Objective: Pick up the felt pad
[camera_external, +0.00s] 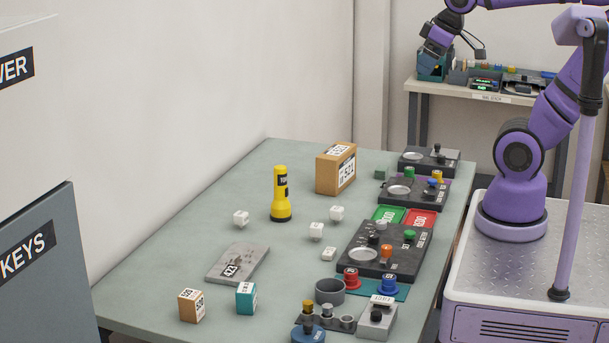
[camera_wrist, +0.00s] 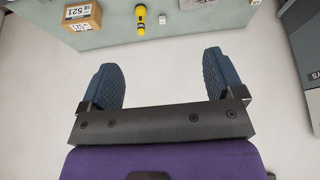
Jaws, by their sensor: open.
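No item is clearly marked as the felt pad. A thin, flat teal piece (camera_external: 402,293) lies near the table's right edge, under or beside red and blue knobbed pieces; I cannot tell if it is felt. A grey flat slab (camera_external: 237,262) marked 423 lies at the front left of the table. My gripper (camera_external: 433,66) is raised at the back, in front of the far shelf in the picture and well away from both. In the wrist view, my gripper (camera_wrist: 163,75) has its two blue fingers wide apart, with only pale floor between them.
The table (camera_external: 215,205) holds a yellow flashlight (camera_external: 281,193), a cardboard box (camera_external: 336,169), white cubes, a grey bowl (camera_external: 329,291) and dark panels with knobs (camera_external: 384,247) along the right. Its left back is clear. Cabinets (camera_external: 35,262) stand at left.

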